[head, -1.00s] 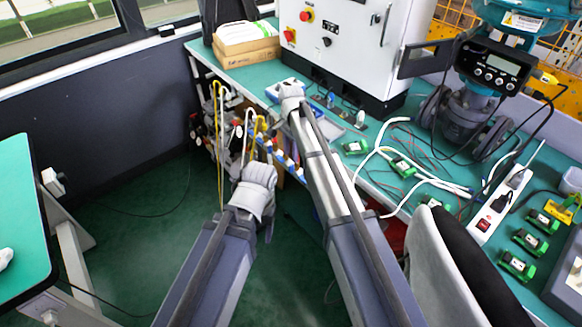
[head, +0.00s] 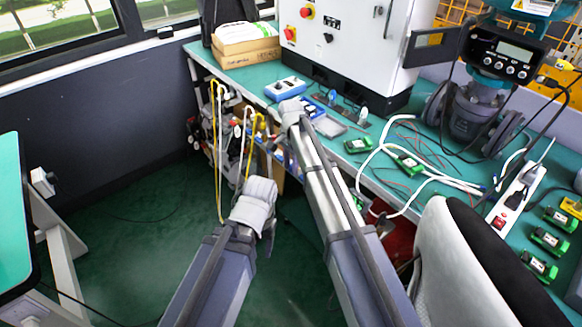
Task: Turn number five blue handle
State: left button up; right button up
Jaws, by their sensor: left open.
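A row of small blue and white parts (head: 262,151) shows under the bench's front edge, beside yellow and white hoses. These may be the blue handles; they are small, partly covered by my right arm, and I cannot read any number five. My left gripper (head: 257,192) is low, in front of and below this row; it is open and looks empty, with its fingers mostly hidden by the wrist. My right gripper (head: 291,108) reaches over the bench's front edge near a blue tray; its fingers are hidden. I see neither gripper touching a handle.
The green bench (head: 228,69) carries a cardboard box (head: 248,52), a white control cabinet (head: 345,45), a dark valve body (head: 472,112), green modules and loose white cables. A grey chair (head: 440,245) stands at the right front. Another table (head: 12,215) is at the left.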

grip_shut()
dwell(0.3)
jog(key=shift+w+a+g, duration=0.15)
jog(key=shift+w+g, duration=0.15)
jog(key=shift+w+f+g+h+b, duration=0.1)
jog(key=shift+f+g+h+b, duration=0.1)
jog(key=shift+g+h+b, duration=0.75)
jog(key=shift+r+g+h, duration=0.1)
jog(key=shift+g+h, duration=0.15)
jog(key=shift+g, duration=0.2)
jog(key=shift+s, duration=0.2)
